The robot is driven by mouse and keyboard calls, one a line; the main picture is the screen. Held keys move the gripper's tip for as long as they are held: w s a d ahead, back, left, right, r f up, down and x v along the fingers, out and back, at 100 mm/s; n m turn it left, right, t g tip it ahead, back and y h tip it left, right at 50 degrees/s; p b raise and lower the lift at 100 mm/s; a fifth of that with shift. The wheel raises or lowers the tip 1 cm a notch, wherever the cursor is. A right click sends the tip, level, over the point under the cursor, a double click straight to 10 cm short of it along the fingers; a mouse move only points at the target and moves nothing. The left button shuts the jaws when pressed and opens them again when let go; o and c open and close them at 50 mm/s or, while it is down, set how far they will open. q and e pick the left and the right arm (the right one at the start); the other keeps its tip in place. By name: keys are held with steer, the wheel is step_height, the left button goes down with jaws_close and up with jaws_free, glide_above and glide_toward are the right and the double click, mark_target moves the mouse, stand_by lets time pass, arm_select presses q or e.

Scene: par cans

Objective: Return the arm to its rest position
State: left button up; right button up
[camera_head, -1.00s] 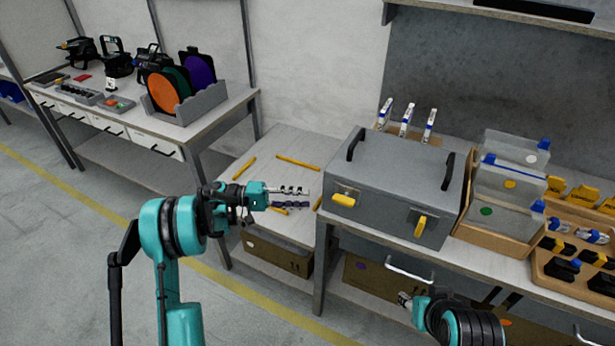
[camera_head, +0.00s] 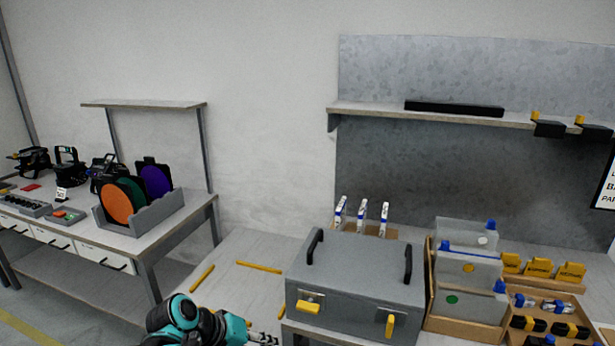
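My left arm (camera_head: 178,318) shows low in the head view, a teal and black limb cut off by the bottom edge. My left gripper (camera_head: 263,338) points right at the bottom edge, just left of the grey case's front corner. Only part of its fingers shows, so their spacing is unclear, and I see nothing held in them. My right arm and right gripper are out of view.
A grey case (camera_head: 355,278) with yellow latches stands on the right bench. Beside it are clear panels in a wooden rack (camera_head: 462,325). A low table (camera_head: 243,250) with yellow strips lies behind my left gripper. The left bench (camera_head: 180,228) holds coloured discs.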

arm_select(q)
steer(key=s+a+f+m+t+y, duration=0.2)
steer(key=s+a+y, duration=0.4)
steer(key=s, duration=0.6)
steer(key=shift+s+a+f+t, duration=0.25)
steer(key=shift+a+f+t, duration=0.2)
steer(key=shift+a, duration=0.65)
